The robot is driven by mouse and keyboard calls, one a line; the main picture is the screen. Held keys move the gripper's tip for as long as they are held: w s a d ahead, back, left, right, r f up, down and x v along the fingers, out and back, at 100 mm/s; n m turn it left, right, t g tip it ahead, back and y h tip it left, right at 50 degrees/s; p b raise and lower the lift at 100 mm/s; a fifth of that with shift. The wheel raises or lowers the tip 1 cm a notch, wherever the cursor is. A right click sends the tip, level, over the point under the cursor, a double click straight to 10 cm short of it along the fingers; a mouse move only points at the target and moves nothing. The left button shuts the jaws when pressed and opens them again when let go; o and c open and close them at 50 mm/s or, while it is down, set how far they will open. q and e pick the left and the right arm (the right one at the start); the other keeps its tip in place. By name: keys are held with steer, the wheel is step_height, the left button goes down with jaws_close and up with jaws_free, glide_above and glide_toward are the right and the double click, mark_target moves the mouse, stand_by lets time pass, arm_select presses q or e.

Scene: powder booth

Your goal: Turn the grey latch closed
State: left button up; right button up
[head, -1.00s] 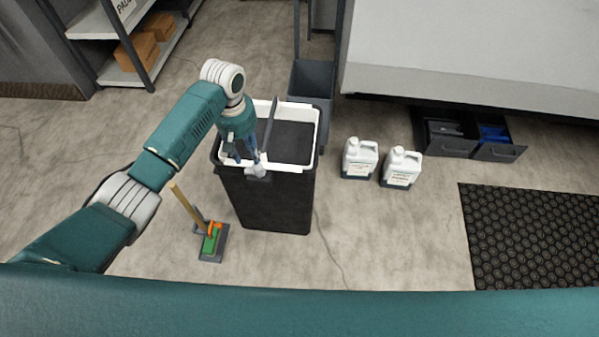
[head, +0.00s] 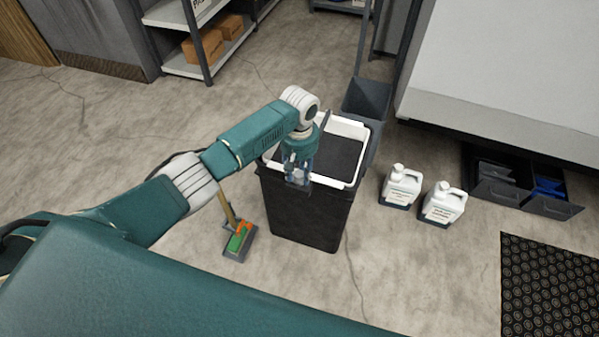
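A black bin (head: 305,215) with a white rim (head: 352,127) stands on the floor in the middle of the head view. A small grey latch (head: 297,186) is at the near side of the rim, partly hidden by my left gripper. My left gripper (head: 298,174) points down over the near rim, with its fingertips right at the latch. I cannot tell whether the fingers are closed on it or only beside it. My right gripper is not in view.
A grey bin (head: 367,100) is behind. The floor in front is clear.

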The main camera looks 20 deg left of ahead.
arm_select(q)
steer(key=shift+c, duration=0.6)
jaws_close()
steer(key=shift+r+m+p, duration=0.1)
steer(key=shift+m+p, duration=0.7)
steer(key=shift+m, duration=0.3)
steer(key=m+p, duration=0.1)
steer(key=m, duration=0.2)
steer(key=m+p, duration=0.1)
steer(key=m, duration=0.4)
steer(key=shift+m+p, duration=0.35)
steer(key=shift+m, duration=0.05)
steer(key=m, duration=0.5)
steer(key=shift+m, duration=0.3)
